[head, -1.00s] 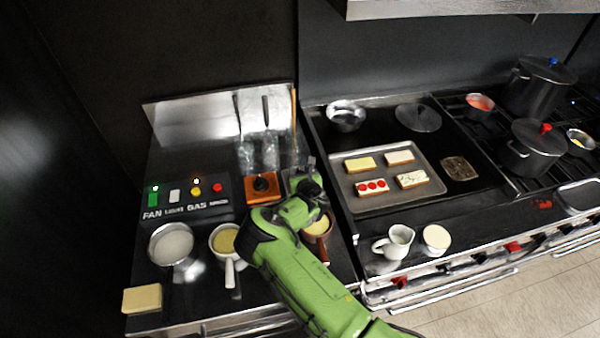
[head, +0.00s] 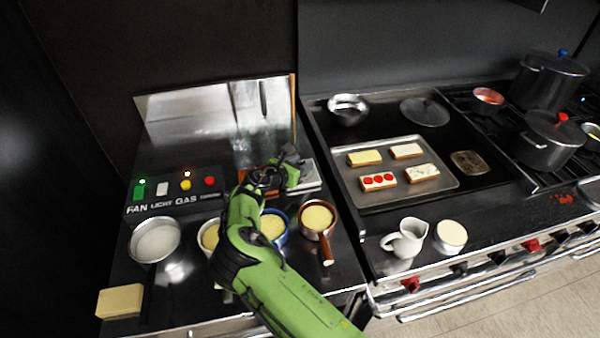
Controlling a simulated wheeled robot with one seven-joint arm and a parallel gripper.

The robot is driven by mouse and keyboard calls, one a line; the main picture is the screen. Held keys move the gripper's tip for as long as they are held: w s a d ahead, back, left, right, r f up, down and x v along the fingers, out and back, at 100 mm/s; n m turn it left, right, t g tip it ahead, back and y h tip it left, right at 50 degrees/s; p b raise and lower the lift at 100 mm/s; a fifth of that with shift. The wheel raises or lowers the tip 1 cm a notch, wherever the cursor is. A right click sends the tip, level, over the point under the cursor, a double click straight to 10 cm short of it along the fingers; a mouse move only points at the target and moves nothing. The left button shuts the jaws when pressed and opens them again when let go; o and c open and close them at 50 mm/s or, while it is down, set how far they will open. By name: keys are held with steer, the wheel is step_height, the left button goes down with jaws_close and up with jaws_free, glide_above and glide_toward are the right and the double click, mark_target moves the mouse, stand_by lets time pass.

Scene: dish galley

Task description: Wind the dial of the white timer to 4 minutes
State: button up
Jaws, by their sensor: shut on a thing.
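The white timer (head: 309,176) lies on the dark counter beside the stove, just right of an orange timer (head: 244,174). My gripper (head: 291,158) is over the white timer's left part and is shut on its dial. The dial and the fingertips are mostly hidden by the gripper, so the dial's setting cannot be read. My green arm crosses the counter from the front and covers most of the orange timer.
Pans with yellow contents, one blue (head: 274,226) and one brown (head: 318,218), stand close to my arm. A metal bowl (head: 154,240) and a switch panel (head: 172,190) are at left. A bread tray (head: 448,184) and a jug (head: 406,238) are at right.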

steer(key=shift+f+m+g+h+b, duration=0.25)
steer(key=shift+m+g+h+b, duration=0.9)
steer(key=shift+m+b, duration=0.35)
steer(key=shift+g, duration=0.25)
steer(key=o, duration=0.9)
steer(key=shift+r, duration=0.15)
steer(key=shift+o, duration=0.2)
steer(key=shift+a, duration=0.1)
steer(key=v, duration=1.5)
steer(key=shift+s+a+p, duration=0.3)
steer(key=shift+p, duration=0.15)
